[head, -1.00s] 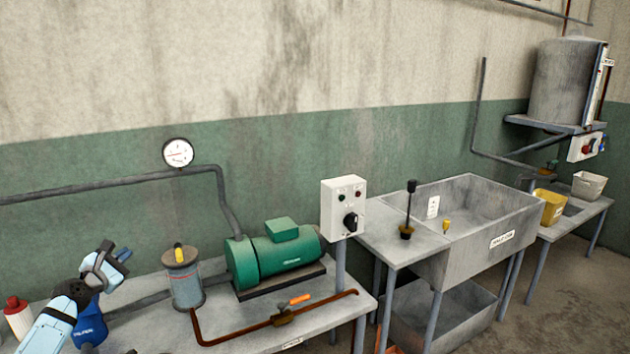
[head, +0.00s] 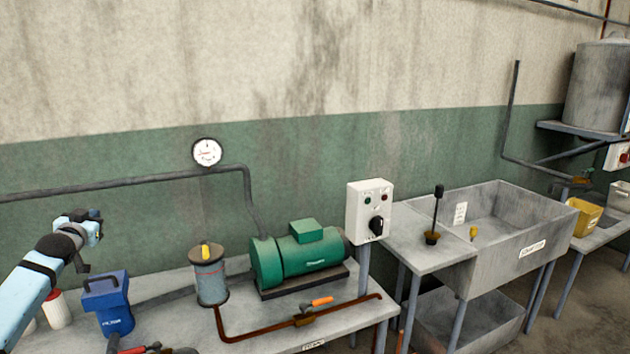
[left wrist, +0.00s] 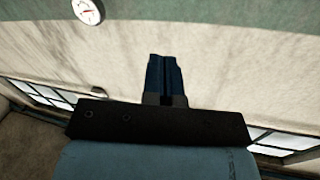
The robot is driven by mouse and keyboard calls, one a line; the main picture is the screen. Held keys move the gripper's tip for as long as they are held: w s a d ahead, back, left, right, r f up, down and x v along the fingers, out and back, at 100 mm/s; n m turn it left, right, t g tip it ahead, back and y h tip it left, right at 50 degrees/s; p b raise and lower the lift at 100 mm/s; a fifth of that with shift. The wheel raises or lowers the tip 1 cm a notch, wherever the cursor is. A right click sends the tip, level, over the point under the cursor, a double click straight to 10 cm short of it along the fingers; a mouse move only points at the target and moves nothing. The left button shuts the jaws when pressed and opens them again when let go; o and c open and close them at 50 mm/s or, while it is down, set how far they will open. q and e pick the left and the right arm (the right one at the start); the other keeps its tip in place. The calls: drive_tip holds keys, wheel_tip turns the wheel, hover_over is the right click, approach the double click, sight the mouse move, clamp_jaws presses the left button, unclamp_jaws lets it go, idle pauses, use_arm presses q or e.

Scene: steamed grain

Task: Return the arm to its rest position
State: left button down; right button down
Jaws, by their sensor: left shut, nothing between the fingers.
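My left arm comes in from the left edge of the head view, light blue with black joints. Its gripper (head: 92,228) is raised above the left end of the pump table, higher than the blue filter box (head: 106,300). In the left wrist view the two dark blue fingers (left wrist: 167,75) are pressed together with nothing between them, against the wall. My right gripper is not in view.
The table (head: 350,318) holds a white bottle (head: 57,309), a grey canister (head: 210,277), a green motor (head: 297,256) and a pipe with an orange-handled valve (head: 322,301). A control box (head: 369,210) and a sink (head: 545,222) stand to the right. A gauge (head: 207,152) hangs on the wall.

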use_arm(q)
drive_tip(key=s+d+f+m+g+h, duration=0.1)
drive_tip(key=s+d+f+m, duration=0.25)
drive_tip(key=d+f, duration=0.55)
drive_tip(key=s+d+f+m+g+h, duration=0.15)
drive_tip(key=s+d+f, duration=0.25)
drive_tip(key=d+f, duration=0.55)
drive_tip(key=s+d+f+g+h, duration=0.2)
drive_tip(key=s+d+f+h, duration=0.1)
drive_tip(key=s+d+f, duration=1.1)
drive_tip(key=s+d+f+n+g+h, duration=0.1)
drive_tip(key=s+d+f, duration=0.1)
drive_tip(key=s+d, duration=0.35)
drive_tip(key=s+d+f, duration=0.2)
drive_tip(key=s, duration=0.7)
drive_tip(key=s+d+f+n+g+h, duration=0.15)
drive_tip(key=s+d, duration=0.25)
drive_tip(key=s, duration=0.4)
wheel_tip(320, 180, up, 10)
drive_tip(key=t+p, duration=0.1)
drive_tip(key=p, duration=0.9)
drive_tip(key=shift+s+a+y, duration=0.15)
drive_tip(key=shift+s+y, duration=0.15)
drive_tip(key=shift+s, duration=0.15)
